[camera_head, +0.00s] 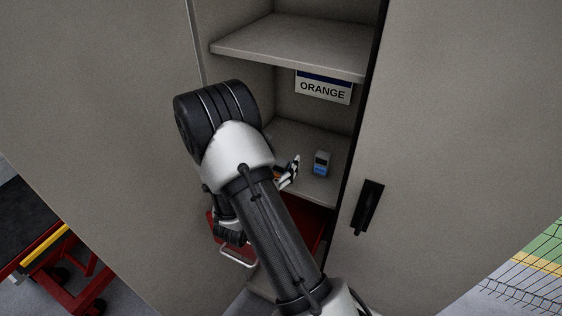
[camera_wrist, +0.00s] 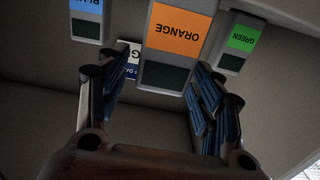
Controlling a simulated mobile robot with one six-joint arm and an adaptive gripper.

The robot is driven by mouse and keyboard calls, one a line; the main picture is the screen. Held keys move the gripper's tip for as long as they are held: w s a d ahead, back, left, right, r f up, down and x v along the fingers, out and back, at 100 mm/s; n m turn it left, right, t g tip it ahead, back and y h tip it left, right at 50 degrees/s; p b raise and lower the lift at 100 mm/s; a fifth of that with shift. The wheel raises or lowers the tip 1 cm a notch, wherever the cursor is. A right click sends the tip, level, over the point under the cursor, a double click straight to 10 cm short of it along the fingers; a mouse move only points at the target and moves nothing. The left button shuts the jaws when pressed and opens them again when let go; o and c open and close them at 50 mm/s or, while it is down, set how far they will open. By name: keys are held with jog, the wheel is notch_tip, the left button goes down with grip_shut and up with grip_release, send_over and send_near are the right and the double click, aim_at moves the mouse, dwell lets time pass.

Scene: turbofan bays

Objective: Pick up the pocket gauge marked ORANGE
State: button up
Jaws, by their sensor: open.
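In the wrist view the pocket gauge marked ORANGE (camera_wrist: 178,32) is a grey block with an orange label and a dark window below it, seen upside down. It stands ahead of my open gripper (camera_wrist: 161,75), lined up between the two fingers but a little right of centre. I cannot tell whether any finger touches it. In the head view my gripper (camera_head: 289,174) reaches over the cabinet shelf; the arm hides most of it and the ORANGE gauge. The BLUE gauge (camera_head: 321,163) stands just right of the visible fingertip.
A GREEN gauge (camera_wrist: 240,42) and the BLUE gauge (camera_wrist: 87,14) flank the orange one closely. A sign reading ORANGE (camera_head: 324,88) hangs on the cabinet's back wall. An upper shelf (camera_head: 290,46) is overhead. A red bin (camera_head: 305,222) is below; the cabinet door handle (camera_head: 367,207) is at right.

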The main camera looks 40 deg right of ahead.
jog(key=v, duration=1.2)
